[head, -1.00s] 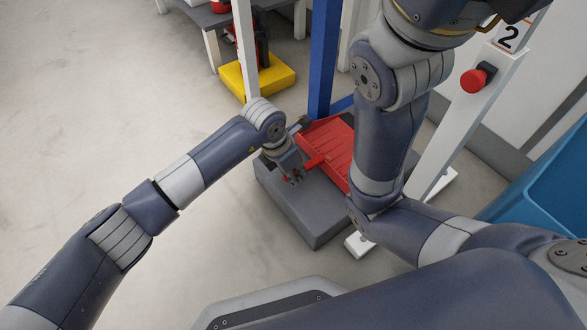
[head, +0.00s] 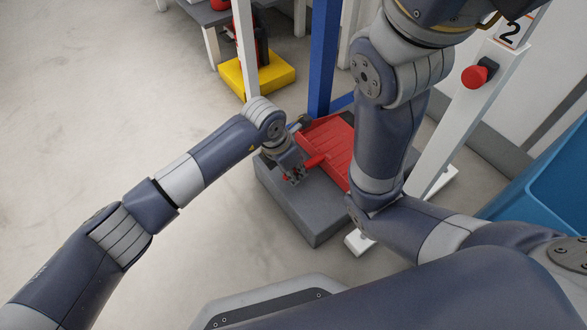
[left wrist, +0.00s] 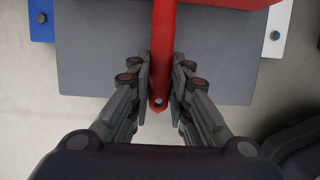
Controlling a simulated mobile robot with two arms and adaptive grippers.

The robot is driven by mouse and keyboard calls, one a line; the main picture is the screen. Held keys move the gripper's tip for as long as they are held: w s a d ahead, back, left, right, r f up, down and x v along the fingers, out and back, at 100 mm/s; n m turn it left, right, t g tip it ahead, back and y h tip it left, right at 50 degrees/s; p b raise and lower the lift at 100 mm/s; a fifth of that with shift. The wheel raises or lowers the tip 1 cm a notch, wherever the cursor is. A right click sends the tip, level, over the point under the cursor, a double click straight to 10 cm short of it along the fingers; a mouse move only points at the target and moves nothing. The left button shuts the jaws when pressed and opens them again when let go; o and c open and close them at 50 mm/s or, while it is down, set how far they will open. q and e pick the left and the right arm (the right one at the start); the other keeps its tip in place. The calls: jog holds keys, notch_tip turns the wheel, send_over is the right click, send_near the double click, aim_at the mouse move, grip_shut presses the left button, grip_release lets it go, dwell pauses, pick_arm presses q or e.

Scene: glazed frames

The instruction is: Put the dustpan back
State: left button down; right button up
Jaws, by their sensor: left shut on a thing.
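The red dustpan (head: 330,139) lies over a grey block (head: 316,217) beside the blue post. Its red handle (left wrist: 163,60) points toward my left gripper. My left gripper (head: 294,176) is shut on the handle near its end; in the left wrist view the two fingers (left wrist: 160,85) stand on either side of it. The handle's holed tip sticks out between the fingers. Part of the pan is hidden behind my right arm in the head view. My right gripper is out of the picture.
A blue post (head: 322,60) and a white post with a red button (head: 474,77) and a "2" sign stand beside the block. A blue bin (head: 545,180) is at the right. A yellow base (head: 258,77) stands further back. The floor at left is clear.

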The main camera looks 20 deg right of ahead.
pick_arm(q)
jog(key=shift+f+b, duration=0.3)
jog(key=shift+f, duration=0.15)
dwell(0.3)
jog(key=c, duration=1.4)
grip_release()
jog(key=v, duration=1.2)
